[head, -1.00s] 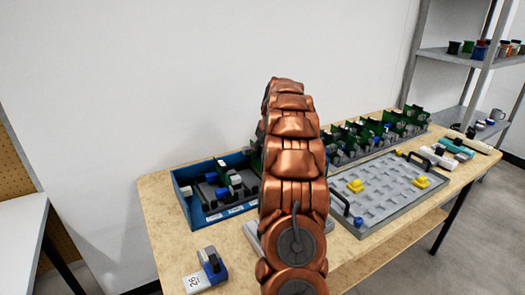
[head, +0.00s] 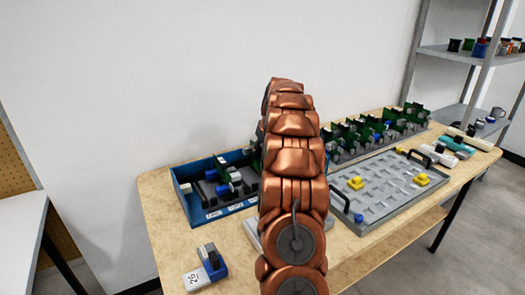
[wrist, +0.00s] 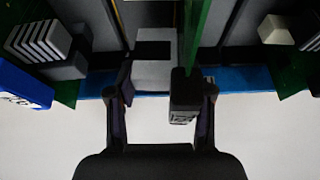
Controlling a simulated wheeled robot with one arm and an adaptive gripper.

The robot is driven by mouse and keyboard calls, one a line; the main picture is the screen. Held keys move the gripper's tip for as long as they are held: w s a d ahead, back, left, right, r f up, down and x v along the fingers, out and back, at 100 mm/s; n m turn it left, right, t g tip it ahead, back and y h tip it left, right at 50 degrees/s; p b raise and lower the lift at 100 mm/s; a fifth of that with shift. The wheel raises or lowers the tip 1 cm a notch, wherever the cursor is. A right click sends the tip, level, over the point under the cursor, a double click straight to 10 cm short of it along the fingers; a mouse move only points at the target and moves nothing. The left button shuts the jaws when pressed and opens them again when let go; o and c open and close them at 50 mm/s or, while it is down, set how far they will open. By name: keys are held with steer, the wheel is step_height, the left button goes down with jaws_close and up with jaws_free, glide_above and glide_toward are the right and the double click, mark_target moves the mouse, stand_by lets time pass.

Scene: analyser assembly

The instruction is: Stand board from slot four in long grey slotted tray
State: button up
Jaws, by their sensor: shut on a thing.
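The long grey slotted tray (head: 346,159) stands at the back right of the table with several green boards (head: 372,128) upright in it. My gripper is hidden behind my copper arm in the head view. In the wrist view my gripper (wrist: 163,98) is shut on a board (wrist: 196,35), seen nearly edge-on as a green strip. A pale grey block (wrist: 155,72) and a dark block (wrist: 184,100) sit between the fingers. I cannot tell which slot the board is over or whether it touches the tray.
A blue bin (head: 226,212) with grey, white and blue parts stands left of my arm. A grey plate (head: 372,222) with yellow pieces (head: 355,183) and black handles lies at the right. A small labelled blue-grey part (head: 208,268) lies at the front left. Bare table lies around it.

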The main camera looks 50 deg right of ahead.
steer(key=shift+a+f, duration=0.1)
steer(key=shift+f, duration=0.2)
steer(key=o, duration=1.3)
steer(key=shift+o, duration=0.5)
steer(key=shift+r+p, duration=0.3)
steer(key=shift+r, duration=1.75)
stand_by(0.7)
steer(key=shift+r+p, duration=1.3)
steer(key=shift+r, duration=2.1)
